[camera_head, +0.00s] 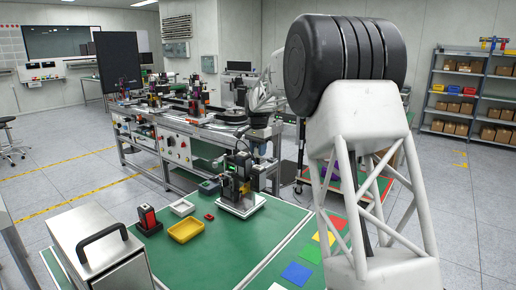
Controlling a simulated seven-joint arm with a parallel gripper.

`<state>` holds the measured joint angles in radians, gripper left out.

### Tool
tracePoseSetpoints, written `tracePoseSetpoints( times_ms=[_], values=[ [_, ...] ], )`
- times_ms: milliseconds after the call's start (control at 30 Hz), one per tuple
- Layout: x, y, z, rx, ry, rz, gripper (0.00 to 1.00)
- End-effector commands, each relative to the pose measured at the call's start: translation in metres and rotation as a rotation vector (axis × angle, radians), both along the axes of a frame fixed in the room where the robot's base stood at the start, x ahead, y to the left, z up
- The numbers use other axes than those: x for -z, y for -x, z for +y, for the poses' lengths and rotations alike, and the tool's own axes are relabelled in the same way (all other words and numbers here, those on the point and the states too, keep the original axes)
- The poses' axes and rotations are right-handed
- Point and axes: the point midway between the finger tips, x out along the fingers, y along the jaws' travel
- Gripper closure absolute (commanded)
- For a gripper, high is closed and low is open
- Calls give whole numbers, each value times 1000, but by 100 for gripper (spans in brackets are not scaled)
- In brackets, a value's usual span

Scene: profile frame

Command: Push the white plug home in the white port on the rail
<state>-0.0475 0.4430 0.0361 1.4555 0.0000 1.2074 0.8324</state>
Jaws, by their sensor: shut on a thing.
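I cannot make out the white plug, the white port or the rail in the head camera view. My gripper does not show clearly in this view either. A large white lattice-sided structure with a black ribbed cylinder on top fills the right of the view and hides what lies behind it. A small black and yellow device (238,180) stands upright on a white base plate (244,207) at the back of the green tabletop (205,262). I cannot tell whether it has to do with the port.
A yellow tray (186,230), a white tray (182,207) and a red and black block (148,220) stand on the green top. A metal case (95,250) with a black handle is at front left. Coloured squares (297,273) lie at right. The middle front is clear.

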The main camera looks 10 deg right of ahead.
Motion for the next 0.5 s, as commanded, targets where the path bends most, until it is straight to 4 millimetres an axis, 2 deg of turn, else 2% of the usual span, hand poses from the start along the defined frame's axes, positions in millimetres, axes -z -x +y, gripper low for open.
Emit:
tracePoseSetpoints(
  times_ms=[500],
  values=[
    [19,0,0,0,0,0,91]
  ],
)
